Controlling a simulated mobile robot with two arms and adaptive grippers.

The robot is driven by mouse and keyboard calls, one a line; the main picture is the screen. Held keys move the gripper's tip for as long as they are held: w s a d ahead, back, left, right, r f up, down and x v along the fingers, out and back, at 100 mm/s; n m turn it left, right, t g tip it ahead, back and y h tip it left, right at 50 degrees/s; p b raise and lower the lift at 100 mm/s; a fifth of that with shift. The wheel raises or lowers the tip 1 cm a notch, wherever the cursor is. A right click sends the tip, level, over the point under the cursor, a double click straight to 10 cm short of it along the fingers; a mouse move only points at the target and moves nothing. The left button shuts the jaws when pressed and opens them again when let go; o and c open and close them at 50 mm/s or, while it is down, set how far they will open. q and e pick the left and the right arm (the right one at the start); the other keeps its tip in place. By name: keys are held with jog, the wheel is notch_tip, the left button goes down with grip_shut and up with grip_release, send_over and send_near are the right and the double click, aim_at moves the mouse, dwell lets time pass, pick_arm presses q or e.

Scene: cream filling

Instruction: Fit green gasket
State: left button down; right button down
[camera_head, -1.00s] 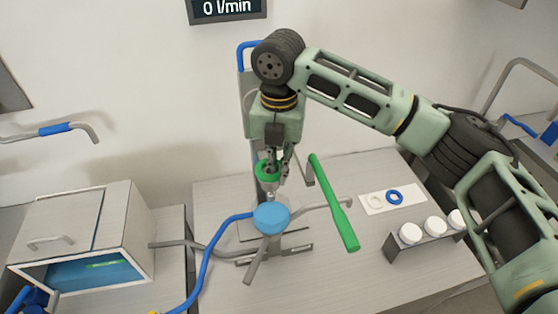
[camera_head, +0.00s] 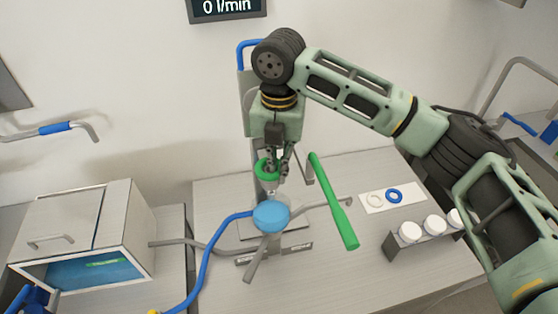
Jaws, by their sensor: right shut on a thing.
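My right gripper (camera_head: 278,163) points straight down above the middle of the table. It is shut on the green gasket (camera_head: 265,170), a green ring that shows at the fingertips. Just below it stands a fixture with a blue round body (camera_head: 271,215) and a pale, clear-looking upper part. The gasket is at or just above this upper part; I cannot tell whether they touch. The fingers hide part of the ring.
A green-handled lever (camera_head: 333,202) slants up right of the fixture. A white card (camera_head: 376,204) holds a white ring and a blue ring (camera_head: 394,195). Several white-topped jars stand on a grey rack (camera_head: 393,248). A blue hose (camera_head: 203,267) runs left. A cabinet (camera_head: 131,232) with an open front stands left.

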jog(key=shift+s+f, duration=0.15)
jog(key=shift+f, duration=0.1)
jog(key=c, duration=1.8)
grip_release()
jog(key=shift+r, duration=3.65)
